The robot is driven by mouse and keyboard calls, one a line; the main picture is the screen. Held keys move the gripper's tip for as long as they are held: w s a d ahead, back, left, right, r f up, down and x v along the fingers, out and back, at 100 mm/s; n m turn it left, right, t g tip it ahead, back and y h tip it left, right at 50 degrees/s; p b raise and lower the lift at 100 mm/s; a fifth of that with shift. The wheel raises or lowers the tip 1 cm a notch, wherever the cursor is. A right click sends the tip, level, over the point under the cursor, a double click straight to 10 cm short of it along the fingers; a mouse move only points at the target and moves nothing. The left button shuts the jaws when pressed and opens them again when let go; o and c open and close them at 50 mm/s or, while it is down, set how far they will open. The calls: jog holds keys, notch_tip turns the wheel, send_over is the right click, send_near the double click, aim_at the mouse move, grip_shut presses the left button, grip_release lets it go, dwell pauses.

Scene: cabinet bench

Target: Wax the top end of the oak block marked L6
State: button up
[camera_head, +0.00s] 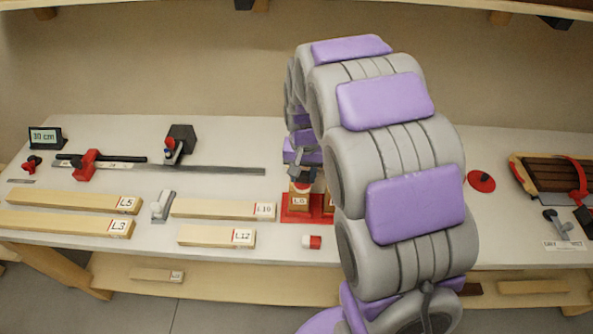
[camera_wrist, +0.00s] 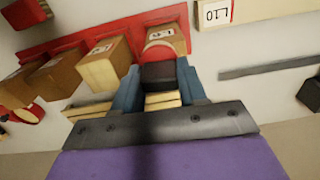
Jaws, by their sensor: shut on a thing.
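The oak block marked L6 (camera_head: 299,201) stands in a red rack (camera_head: 289,218) at the bench middle, partly hidden by my arm. My gripper (camera_head: 302,170) is just above and behind its top end. In the wrist view my gripper (camera_wrist: 160,78) is shut on a black-bodied piece with a red band and pale end, which looks like a wax applicator (camera_wrist: 158,72). Its pale end points at a labelled block (camera_wrist: 168,34) in the rack; that label is too small to read. I cannot tell whether the end touches the block.
Several blocks (camera_wrist: 104,66) stand beside it in the rack. Boards marked L10 (camera_head: 225,209), L12 (camera_head: 210,236), L5 (camera_head: 85,202) and L3 (camera_head: 65,224) lie left. A red-and-white cylinder (camera_head: 312,241) lies near the front edge. A steel rule (camera_head: 215,170) lies behind.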

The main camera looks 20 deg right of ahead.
jog(key=shift+w+d+p, duration=0.2)
jog(key=shift+w+d, duration=0.1)
jog(key=shift+w, duration=0.3)
jog(key=shift+w+d+p, duration=0.2)
jog(key=shift+w+d, duration=0.05)
jog(key=shift+w, duration=0.3)
jog(key=shift+w+a, duration=0.25)
jog(key=shift+a, duration=0.35)
jog(key=shift+w+a, duration=0.2)
jog(key=shift+a, duration=0.4)
jog(key=shift+s+d+r+p, duration=0.1)
jog(key=shift+s+d+p, duration=0.25)
jog(key=shift+s, duration=0.45)
jog(key=shift+s+d+p, duration=0.1)
jog(key=shift+s+d, duration=0.35)
jog(key=shift+s, duration=0.35)
jog(key=shift+w+a, duration=0.25)
jog(key=shift+a, duration=0.4)
jog(key=shift+w+a, duration=0.2)
jog(key=shift+a, duration=0.4)
jog(key=shift+w+d+f+p, duration=0.1)
jog(key=shift+w+d+p, duration=0.3)
jog(key=shift+d, duration=0.4)
jog(key=shift+w+d+f+p, duration=0.1)
jog(key=shift+w+d+p, duration=0.25)
jog(key=shift+d, duration=0.45)
jog(key=shift+s+a, duration=0.45)
jog(key=shift+a, duration=0.25)
jog(key=shift+r, duration=0.1)
